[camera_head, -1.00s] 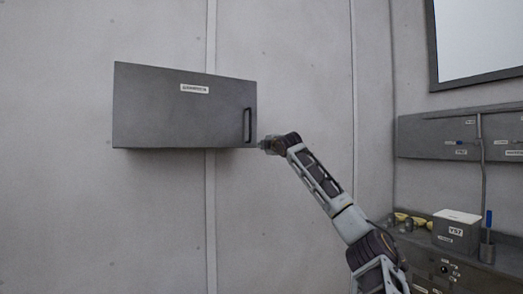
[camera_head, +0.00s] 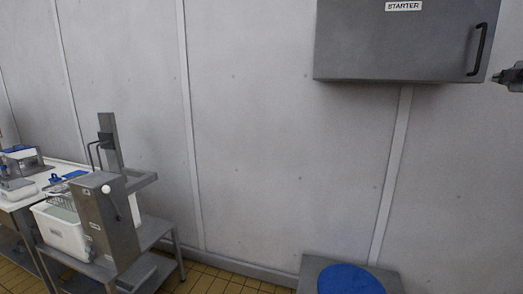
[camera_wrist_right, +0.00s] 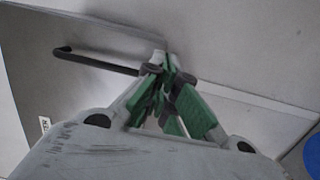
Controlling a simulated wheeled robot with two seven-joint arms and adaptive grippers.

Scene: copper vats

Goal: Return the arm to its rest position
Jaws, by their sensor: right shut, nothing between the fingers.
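My right gripper (camera_head: 512,76) shows at the right edge of the head view, beside the lower right corner of a grey wall cabinet. In the right wrist view its green-padded fingers (camera_wrist_right: 168,75) are closed together with nothing between them. The cabinet (camera_head: 400,45), labelled STARTER, has its door shut, with a dark vertical handle (camera_head: 477,49) at its right side. The handle also shows in the wrist view (camera_wrist_right: 95,60), to the left of the fingertips and seemingly apart from them. My left gripper is in neither view.
A grey machine (camera_head: 106,220) stands on a low metal stand at the lower left, with a white tub (camera_head: 62,235) beside it. A white table (camera_head: 40,185) is at the far left. A blue round pad (camera_head: 350,279) tops a grey block at the bottom. The wall between is bare.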

